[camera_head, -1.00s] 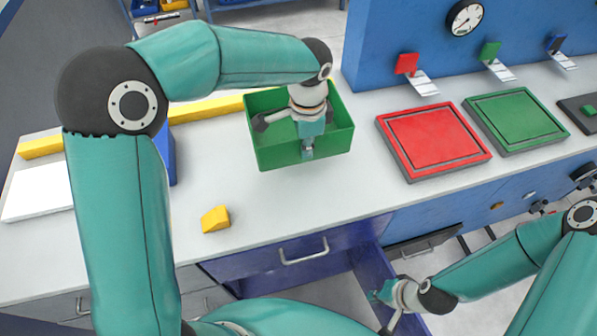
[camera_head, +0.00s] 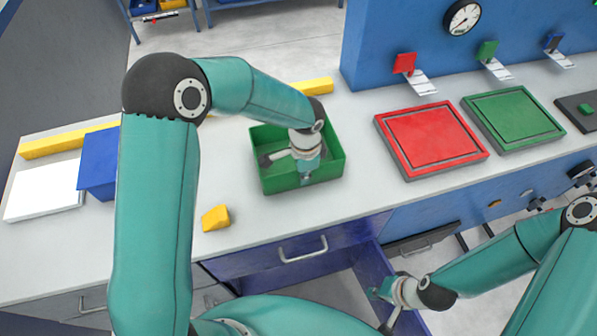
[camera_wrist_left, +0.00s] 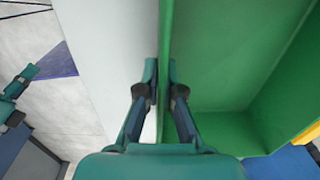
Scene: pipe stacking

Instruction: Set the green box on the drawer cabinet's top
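The green box (camera_head: 333,165) is an open-topped bin over the white cabinet top (camera_head: 262,222), near its front edge. It looks level and on or just above the surface; I cannot tell whether it touches. My left gripper (camera_head: 306,178) is at the box's near wall. In the left wrist view, its fingers (camera_wrist_left: 162,68) stand on either side of the green wall (camera_wrist_left: 165,40) and pinch it. The box's inside looks empty where visible; the arm hides part of it. My right gripper (camera_head: 382,310) is low at the right, fingers apart, beside an open blue drawer (camera_head: 372,268).
A yellow block (camera_head: 215,218) lies left of the box. A blue box (camera_head: 98,165) and a white plate (camera_head: 42,190) are further left, with yellow bars behind. A red tray (camera_head: 430,138) and a green tray (camera_head: 512,118) lie to the right. Bare top separates box and red tray.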

